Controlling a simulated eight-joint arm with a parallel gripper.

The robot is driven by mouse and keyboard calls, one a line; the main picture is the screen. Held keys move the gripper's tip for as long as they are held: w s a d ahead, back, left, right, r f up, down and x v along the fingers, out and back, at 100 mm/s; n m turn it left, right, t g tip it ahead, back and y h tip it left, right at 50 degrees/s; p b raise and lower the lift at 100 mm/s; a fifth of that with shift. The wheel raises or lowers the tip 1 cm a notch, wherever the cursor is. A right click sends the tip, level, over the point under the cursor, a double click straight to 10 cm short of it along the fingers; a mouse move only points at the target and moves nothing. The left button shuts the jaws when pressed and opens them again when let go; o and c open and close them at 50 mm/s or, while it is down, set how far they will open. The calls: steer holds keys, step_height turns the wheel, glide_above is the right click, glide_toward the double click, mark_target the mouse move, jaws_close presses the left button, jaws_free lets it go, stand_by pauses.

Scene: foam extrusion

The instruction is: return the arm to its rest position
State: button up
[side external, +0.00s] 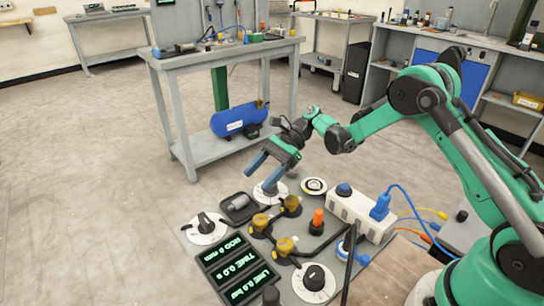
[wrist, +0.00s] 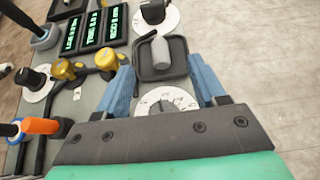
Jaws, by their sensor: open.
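My green arm reaches in from the right in the side external view. My gripper (side external: 262,172) is open, with two blue fingers pointing down and to the left above the far part of the control panel (side external: 184,234). In the wrist view my gripper (wrist: 160,85) has its fingers apart, with nothing held between them. A white dial (wrist: 165,102) shows between the fingers, its lower part hidden by the gripper body. A black tray (wrist: 148,72) with a grey cylinder (wrist: 160,48) lies beyond it. In the side external view the fingertips overlap the dial area; whether they touch it I cannot tell.
The panel carries black knobs (side external: 206,222), yellow valves (side external: 286,246), an orange-topped part (side external: 318,218), green-lit displays (side external: 238,270) and a white power strip (side external: 350,212) with a blue cable. A workbench (side external: 225,53) with a blue compressor (side external: 236,121) stands behind. The floor on the left is clear.

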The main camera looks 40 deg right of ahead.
steer(key=shift+v, duration=0.8)
steer(key=shift+a+r, duration=0.1)
steer(key=shift+r, duration=0.35)
steer(key=s+d+r+n+t+h, duration=0.1)
steer(key=s+r+n+t+h, duration=0.2)
steer(key=s+n+h, duration=0.3)
steer(key=s+d+r+n+t+h, duration=0.1)
steer(key=s+r+n+t+h, duration=0.3)
steer(key=s+n, duration=0.4)
steer(key=r+n+h, duration=0.1)
steer(key=n+h, duration=0.1)
steer(key=n, duration=0.2)
steer(key=shift+d+r, duration=0.25)
steer(key=shift+d, duration=0.05)
